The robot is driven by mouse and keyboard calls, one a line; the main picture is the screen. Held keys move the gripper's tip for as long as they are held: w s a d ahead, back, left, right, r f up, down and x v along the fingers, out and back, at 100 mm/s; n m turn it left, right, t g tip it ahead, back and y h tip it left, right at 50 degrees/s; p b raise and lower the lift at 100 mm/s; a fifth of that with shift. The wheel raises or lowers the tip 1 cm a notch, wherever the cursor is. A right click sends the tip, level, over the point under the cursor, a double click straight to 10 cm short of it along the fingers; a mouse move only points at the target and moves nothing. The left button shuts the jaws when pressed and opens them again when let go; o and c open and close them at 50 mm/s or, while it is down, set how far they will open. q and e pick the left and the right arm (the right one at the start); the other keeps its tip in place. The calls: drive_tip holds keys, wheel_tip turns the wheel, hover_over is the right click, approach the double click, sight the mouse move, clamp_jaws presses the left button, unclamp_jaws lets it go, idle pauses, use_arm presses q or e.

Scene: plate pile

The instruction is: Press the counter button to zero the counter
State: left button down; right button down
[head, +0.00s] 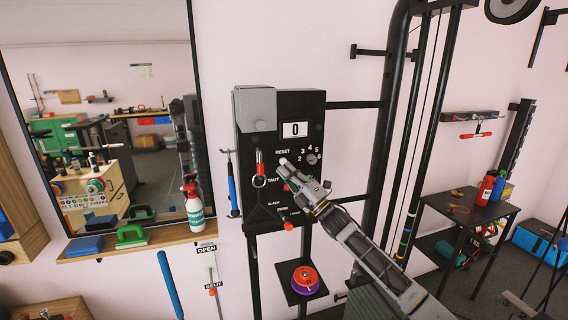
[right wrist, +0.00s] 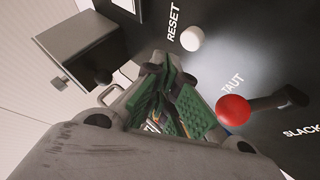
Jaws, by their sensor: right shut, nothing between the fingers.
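The counter (head: 295,129) on the black panel reads 0. Below it, by the RESET label, is a small white round button (head: 283,161), which also shows in the right wrist view (right wrist: 191,38). My right gripper (head: 297,180) is in front of the panel, just below and right of the button. In the right wrist view its green-padded fingers (right wrist: 160,95) are shut and empty, and the button stands clear of them. Whether the fingers touch the panel I cannot tell. My left gripper is not in view.
A red ball knob (right wrist: 233,110) by the TAUT label is close beside my right fingers. A grey box (head: 256,108) sticks out at the panel's upper left. A red-handled hook (head: 259,168) hangs left of the button. A black post (head: 385,130) stands to the right.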

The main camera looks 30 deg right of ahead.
drive_tip(key=s, duration=0.3)
drive_tip(key=shift+s+a, duration=0.2)
drive_tip(key=shift+a, duration=0.2)
drive_tip(key=shift+f+p, duration=0.1)
drive_tip(key=shift+p, duration=0.2)
idle(0.6)
